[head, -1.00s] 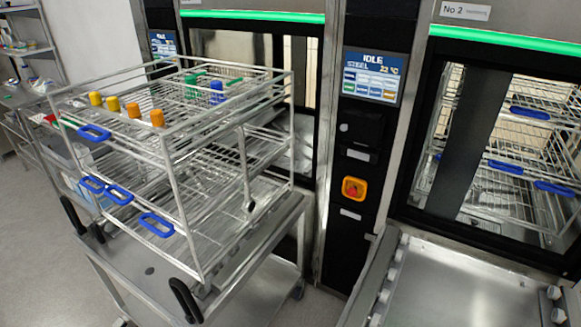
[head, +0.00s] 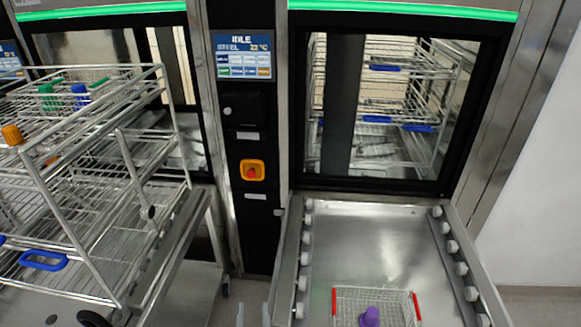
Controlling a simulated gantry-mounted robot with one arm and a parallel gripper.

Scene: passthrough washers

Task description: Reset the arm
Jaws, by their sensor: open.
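My gripper (head: 253,315) shows only as two grey fingertips at the bottom edge of the head view. They stand apart with nothing visible between them, so it is open and looks empty. The rest of my arm is out of view. The fingertips appear just left of the steel loading table, in front of the dark control column (head: 248,220).
A wire rack trolley (head: 95,190) with coloured-cap bottles stands at left. At right, washer No 2's glass door (head: 390,110) shows racks behind it. Its roller-edged loading table (head: 375,240) carries a small red-handled wire basket (head: 345,300) with a purple item (head: 370,317).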

